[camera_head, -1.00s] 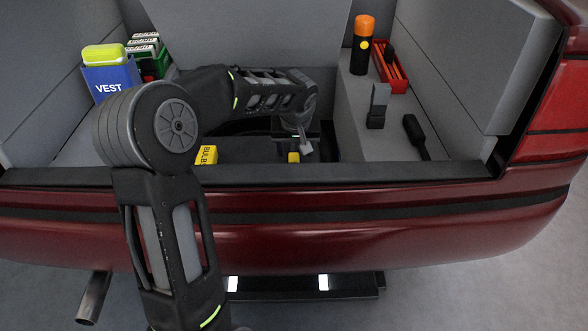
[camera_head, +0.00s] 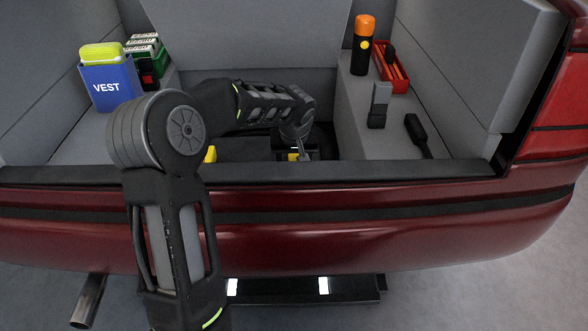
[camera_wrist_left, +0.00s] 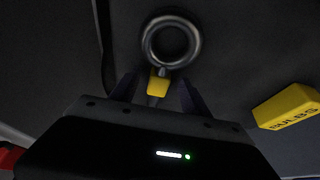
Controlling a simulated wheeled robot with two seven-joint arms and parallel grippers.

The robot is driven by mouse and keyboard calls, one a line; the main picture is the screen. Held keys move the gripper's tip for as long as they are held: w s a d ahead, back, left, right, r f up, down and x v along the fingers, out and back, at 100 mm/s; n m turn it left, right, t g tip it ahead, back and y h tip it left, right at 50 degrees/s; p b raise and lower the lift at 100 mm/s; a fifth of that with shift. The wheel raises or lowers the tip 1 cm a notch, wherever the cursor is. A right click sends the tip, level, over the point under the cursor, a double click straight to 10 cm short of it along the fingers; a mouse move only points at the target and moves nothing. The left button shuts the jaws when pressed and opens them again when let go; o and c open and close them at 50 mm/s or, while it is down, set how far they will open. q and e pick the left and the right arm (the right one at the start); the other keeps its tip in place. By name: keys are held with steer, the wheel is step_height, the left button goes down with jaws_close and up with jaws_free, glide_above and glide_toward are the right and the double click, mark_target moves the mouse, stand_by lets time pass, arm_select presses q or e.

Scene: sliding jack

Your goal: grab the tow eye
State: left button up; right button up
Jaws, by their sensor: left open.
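The tow eye (camera_wrist_left: 171,42) is a dark metal ring with a yellow part (camera_wrist_left: 159,82) at its near end. It lies on the dark trunk floor in the left wrist view. My left gripper (camera_wrist_left: 157,92) is open, its two dark fingers on either side of the yellow part and the ring just beyond the tips. I cannot tell whether the fingers touch it. In the head view, my left gripper (camera_head: 294,148) is down in the trunk well, beside a small yellow patch, and hides most of the tow eye. My right gripper is not in view.
A yellow bulbs box (camera_wrist_left: 290,107) lies right of the gripper in the wrist view. A blue vest box (camera_head: 108,88) stands on the left ledge. The trunk sill (camera_head: 400,172) runs along the front.

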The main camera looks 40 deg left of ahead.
arm_select(q)
jaws_close()
stand_by(0.6)
